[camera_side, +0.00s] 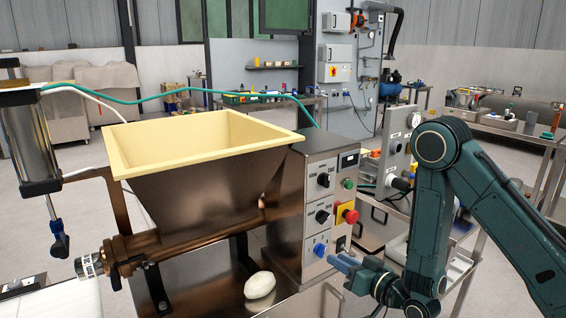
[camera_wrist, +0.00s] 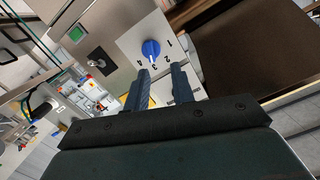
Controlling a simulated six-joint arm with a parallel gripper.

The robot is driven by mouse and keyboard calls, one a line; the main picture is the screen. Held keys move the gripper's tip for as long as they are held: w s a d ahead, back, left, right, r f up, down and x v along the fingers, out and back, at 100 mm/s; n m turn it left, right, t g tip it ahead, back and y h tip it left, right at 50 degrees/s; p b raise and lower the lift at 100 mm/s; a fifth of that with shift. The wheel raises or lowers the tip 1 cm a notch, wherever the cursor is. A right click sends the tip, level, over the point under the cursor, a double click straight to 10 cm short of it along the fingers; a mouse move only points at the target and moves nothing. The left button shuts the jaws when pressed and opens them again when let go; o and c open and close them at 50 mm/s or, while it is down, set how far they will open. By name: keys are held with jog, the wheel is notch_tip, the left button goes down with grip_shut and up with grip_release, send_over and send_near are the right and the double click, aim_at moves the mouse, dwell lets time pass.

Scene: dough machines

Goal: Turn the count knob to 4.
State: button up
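The count knob is a blue knob (camera_side: 320,249) low on the machine's steel front panel. It also shows in the wrist view (camera_wrist: 151,49), on a light plate with the numbers 1 to 4 around its edge. Its pointer seems to face near the 3, but it is small and hard to read. My gripper (camera_side: 342,263) is just right of the knob and slightly lower in the side view. In the wrist view my gripper (camera_wrist: 161,76) has its two fingers apart, with nothing between them. The fingertips are short of the knob and do not appear to touch it.
Two black knobs (camera_side: 323,180) (camera_side: 322,216) sit above the blue one. A red emergency button (camera_side: 348,214) on yellow and a green button (camera_side: 348,184) are close by. A pale dough piece (camera_side: 260,285) lies on the steel surface below the hopper (camera_side: 200,142).

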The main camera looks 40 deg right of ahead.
aim_at(324, 253)
jog(key=shift+s+d+f+m+t+h, duration=0.2)
jog(key=shift+s+f+t, duration=0.1)
jog(key=shift+s+f, duration=0.25)
jog(key=shift+s+d+f+m+t+h, duration=0.1)
jog(key=shift+s+f+m+t, duration=0.1)
jog(key=shift+s+f+t, duration=0.25)
jog(key=shift+w+f, duration=0.1)
jog(key=shift+w, duration=0.2)
jog(key=shift+w, duration=3.05)
grip_shut()
jog(key=shift+m, duration=2)
jog(key=m, duration=0.3)
jog(key=shift+c, duration=0.2)
grip_release()
jog(key=shift+m, duration=0.3)
